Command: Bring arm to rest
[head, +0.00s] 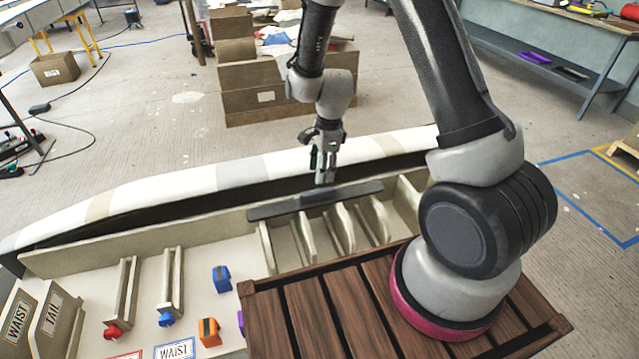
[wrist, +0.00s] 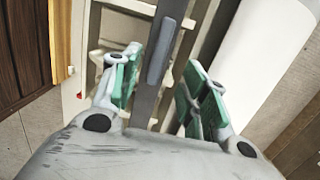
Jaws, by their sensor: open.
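My arm reaches out over the far side of the work tray. My gripper (head: 323,178) points down just above a long dark bar (head: 278,208) that lies across the top of a slotted rack. In the wrist view the gripper's green-padded fingers (wrist: 158,78) are apart. The bar with its raised grey handle (wrist: 161,52) shows in the gap between them, with no finger seen pressing on it. I cannot tell how far the fingertips are above the handle.
The slotted rack (head: 383,222) has several upright dividers. Blue (head: 221,279) and orange (head: 209,331) blocks lie in the tray, beside two narrow channels and a WAIST label (head: 174,350). A pale padded roll (head: 180,182) runs behind. Cardboard boxes (head: 262,98) stand on the floor beyond.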

